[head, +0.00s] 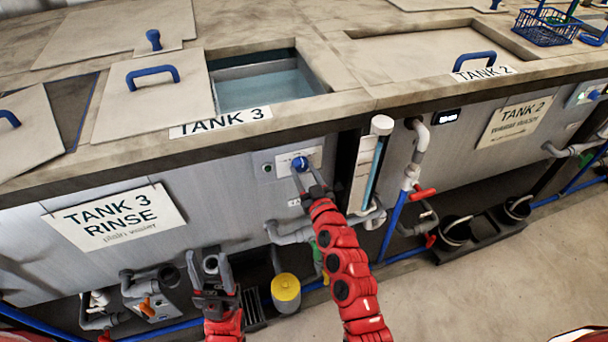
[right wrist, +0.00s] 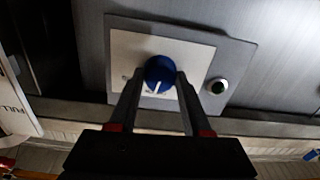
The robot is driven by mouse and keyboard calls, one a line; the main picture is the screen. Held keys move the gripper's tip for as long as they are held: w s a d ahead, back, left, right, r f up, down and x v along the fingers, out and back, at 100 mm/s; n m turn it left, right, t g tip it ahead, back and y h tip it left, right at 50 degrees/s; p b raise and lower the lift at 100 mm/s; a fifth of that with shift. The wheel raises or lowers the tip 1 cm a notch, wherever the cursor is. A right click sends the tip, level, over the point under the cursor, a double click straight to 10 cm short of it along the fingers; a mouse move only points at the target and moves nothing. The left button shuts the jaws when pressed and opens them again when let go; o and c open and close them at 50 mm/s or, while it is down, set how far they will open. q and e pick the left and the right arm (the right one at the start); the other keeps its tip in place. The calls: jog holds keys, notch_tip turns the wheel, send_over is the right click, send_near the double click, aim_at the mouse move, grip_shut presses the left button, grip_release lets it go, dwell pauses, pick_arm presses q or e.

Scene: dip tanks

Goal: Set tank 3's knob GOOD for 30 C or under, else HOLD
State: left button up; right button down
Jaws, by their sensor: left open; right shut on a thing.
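Tank 3's blue knob (head: 300,164) sits on a pale plate (head: 314,156) on the tank front, below the TANK 3 label (head: 220,122). In the right wrist view the knob (right wrist: 160,70) has a white pointer line. My right gripper (head: 307,178) is shut on the knob, one finger on each side, as the right wrist view (right wrist: 158,88) also shows. The plate's markings are too small or hidden to read. My left gripper (head: 210,268) is open and empty, low in front of the tank. Tank 3 (head: 262,86) is partly uncovered, with pale blue liquid inside. No temperature reading for tank 3 is legible.
A small round button (right wrist: 217,86) is beside the knob. A clear level tube (head: 372,165) and pipes stand to the right of it. A dark display (head: 446,117) is on tank 2's front.

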jog(key=m+b, duration=0.1)
jog(key=m, duration=0.1)
jog(key=m+b, duration=0.2)
jog(key=shift+f+m, duration=0.2)
jog(key=shift+m, duration=0.1)
jog(key=m+b, duration=0.1)
jog(key=m, duration=0.1)
jog(key=shift+m, duration=0.3)
jog(key=shift+r+m+b, duration=0.1)
jog(key=shift+m+b, duration=0.4)
jog(key=shift+m, duration=1)
jog(key=shift+c, duration=1.8)
grip_release()
